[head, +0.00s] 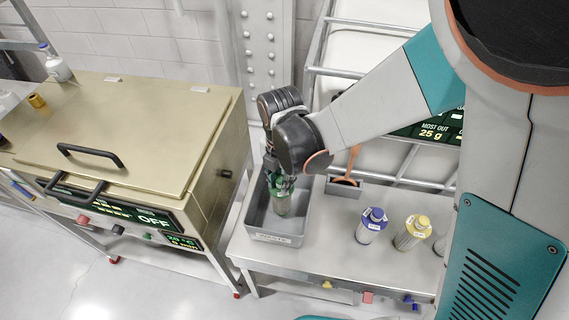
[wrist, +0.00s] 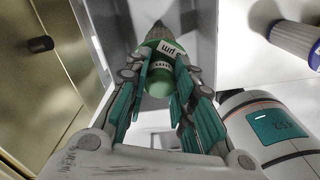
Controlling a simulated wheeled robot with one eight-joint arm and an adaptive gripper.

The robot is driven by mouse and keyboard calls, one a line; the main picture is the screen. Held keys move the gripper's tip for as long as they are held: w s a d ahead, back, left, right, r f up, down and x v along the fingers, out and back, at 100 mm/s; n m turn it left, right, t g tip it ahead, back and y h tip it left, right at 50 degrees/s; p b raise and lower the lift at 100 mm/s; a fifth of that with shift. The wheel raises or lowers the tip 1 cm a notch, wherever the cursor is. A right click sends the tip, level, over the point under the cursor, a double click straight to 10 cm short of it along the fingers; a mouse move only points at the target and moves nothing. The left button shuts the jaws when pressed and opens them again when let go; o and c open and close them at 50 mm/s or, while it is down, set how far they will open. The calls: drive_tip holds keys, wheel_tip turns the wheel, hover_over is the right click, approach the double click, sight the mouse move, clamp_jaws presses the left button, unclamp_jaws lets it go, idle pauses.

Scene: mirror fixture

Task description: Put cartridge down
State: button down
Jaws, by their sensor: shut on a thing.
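The cartridge is a green cylinder with a white label; in the wrist view the cartridge (wrist: 158,84) sits between my fingers, its grey tapered end pointing away from me. In the head view the cartridge (head: 281,206) hangs below my gripper, roughly upright, within the outline of a grey bin. My gripper (head: 279,186) points down over this bin and is shut on the cartridge; the teal-padded fingers of my gripper (wrist: 161,75) lie on both sides of it. Whether the cartridge touches the bin floor I cannot tell.
The grey open bin (head: 265,238) stands on the left end of a bench (head: 335,258). A blue-capped bottle (head: 371,226) and a yellow-capped bottle (head: 412,233) stand right of it. A small grey holder (head: 343,189) is behind. A beige lidded machine (head: 130,130) stands left, across a gap.

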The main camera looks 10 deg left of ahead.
drive_tip(key=shift+f+b, duration=0.65)
drive_tip(key=shift+f, duration=0.85)
drive_tip(key=shift+f, duration=0.2)
drive_tip(key=c, duration=1.4)
unclamp_jaws()
drive_tip(key=shift+r, duration=0.1)
drive_tip(key=shift+o, duration=0.2)
drive_tip(key=shift+r, duration=0.15)
wheel_tip(320, 180, up, 12)
drive_tip(key=p, duration=0.8)
